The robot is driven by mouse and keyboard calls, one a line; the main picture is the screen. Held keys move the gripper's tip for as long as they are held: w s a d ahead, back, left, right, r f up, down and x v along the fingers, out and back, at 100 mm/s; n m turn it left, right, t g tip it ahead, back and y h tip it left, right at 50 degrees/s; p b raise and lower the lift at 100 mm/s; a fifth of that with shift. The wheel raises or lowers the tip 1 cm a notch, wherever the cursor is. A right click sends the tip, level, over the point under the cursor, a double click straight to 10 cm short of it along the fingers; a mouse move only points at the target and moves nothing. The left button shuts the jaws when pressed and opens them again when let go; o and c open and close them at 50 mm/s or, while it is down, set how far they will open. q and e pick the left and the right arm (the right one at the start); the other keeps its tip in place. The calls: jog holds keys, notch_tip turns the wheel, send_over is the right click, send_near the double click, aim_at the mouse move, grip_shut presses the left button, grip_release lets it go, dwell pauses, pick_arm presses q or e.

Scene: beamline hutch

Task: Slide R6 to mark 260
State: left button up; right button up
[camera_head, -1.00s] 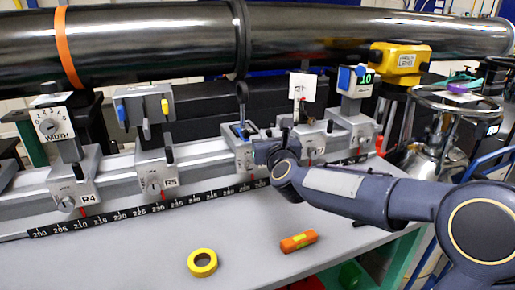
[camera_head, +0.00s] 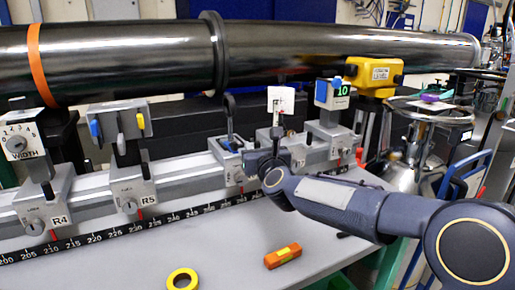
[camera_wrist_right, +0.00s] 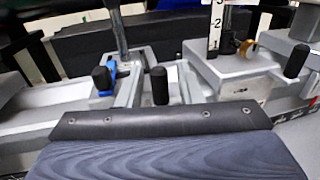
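The carriage I take to be R6 (camera_head: 227,158), a silver block with a blue part and a dark upright rod, sits on the rail right of R5. Its label is too small to read surely. My right gripper (camera_head: 263,167) is at its right front side; contact cannot be told. In the right wrist view, the blue part with a black knob (camera_wrist_right: 103,78) and another black knob (camera_wrist_right: 160,86) stand beyond my dark gripper body. My fingertips are hidden. The black scale strip (camera_head: 180,216) runs along the rail's front; mark 260 is not legible. My left gripper is not in view.
R4 (camera_head: 45,205) and R5 (camera_head: 132,190) stand left on the rail. Another carriage (camera_head: 285,145) with a white card is just right of my gripper. Yellow tape (camera_head: 182,279) and an orange block (camera_head: 283,256) lie on the bench. A dark pipe (camera_head: 130,60) runs overhead.

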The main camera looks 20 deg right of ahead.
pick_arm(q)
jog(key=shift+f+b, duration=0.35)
pick_arm(e)
jog(key=s+a, duration=0.1)
jog(key=s, duration=0.6)
jog(key=shift+s+a, duration=0.15)
jog(key=shift+s, duration=0.2)
jog(key=shift+f, duration=0.1)
